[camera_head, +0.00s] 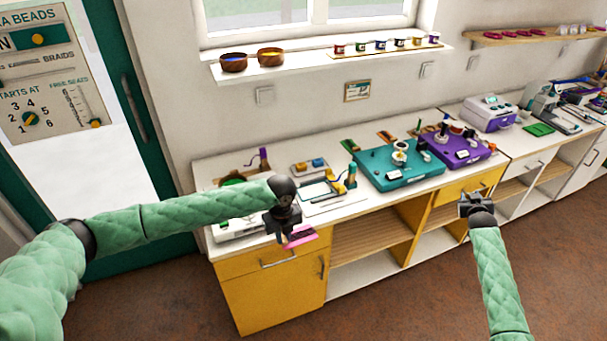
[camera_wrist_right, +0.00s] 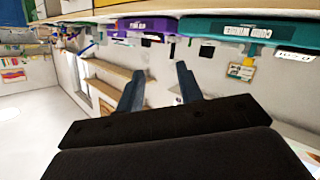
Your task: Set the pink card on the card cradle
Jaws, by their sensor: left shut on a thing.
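My left gripper (camera_head: 286,232) is shut on the pink card (camera_head: 301,238) and holds it in the air at the counter's front edge, above the yellow cabinet. The card looks tilted, and part of it is hidden by the gripper. I cannot tell for sure which item is the card cradle; a small stand with yellow and teal parts (camera_head: 344,182) is on the counter behind and to the right of the left gripper. My right gripper (camera_head: 476,203) is off the counter's front at the right. In the right wrist view its fingers (camera_wrist_right: 159,88) are apart with nothing between them.
A teal machine (camera_head: 382,180) and a purple machine (camera_head: 478,153) stand on the white counter (camera_head: 345,209). Small trays and tools crowd the counter's left end. A yellow drawer (camera_head: 463,189) and open shelves (camera_head: 372,239) lie below. The floor in front is clear.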

